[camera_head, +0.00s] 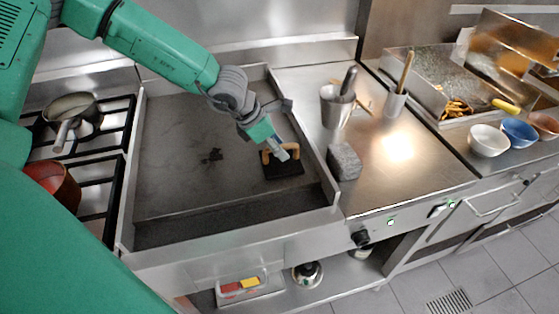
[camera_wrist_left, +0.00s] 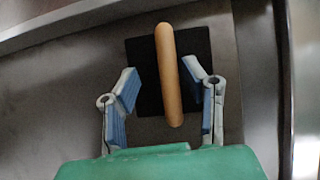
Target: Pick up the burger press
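The burger press has a black square plate and a light wooden handle. In the head view the burger press (camera_head: 284,168) lies on the right part of the flat griddle. In the left wrist view the wooden handle (camera_wrist_left: 168,75) runs lengthwise over the black plate (camera_wrist_left: 145,65). My left gripper (camera_head: 282,155) is at the press, with its fingers down by the handle. In the left wrist view my left gripper (camera_wrist_left: 164,84) is open, one finger on each side of the handle, with visible gaps. My right gripper is not in view.
The griddle (camera_head: 180,145) has raised metal walls; a dark patch (camera_head: 212,155) marks its middle. A grey block (camera_head: 344,161) and a metal cup (camera_head: 336,107) stand on the counter to the right. A stove with a pan (camera_head: 72,110) and a red pot (camera_head: 54,184) is at left.

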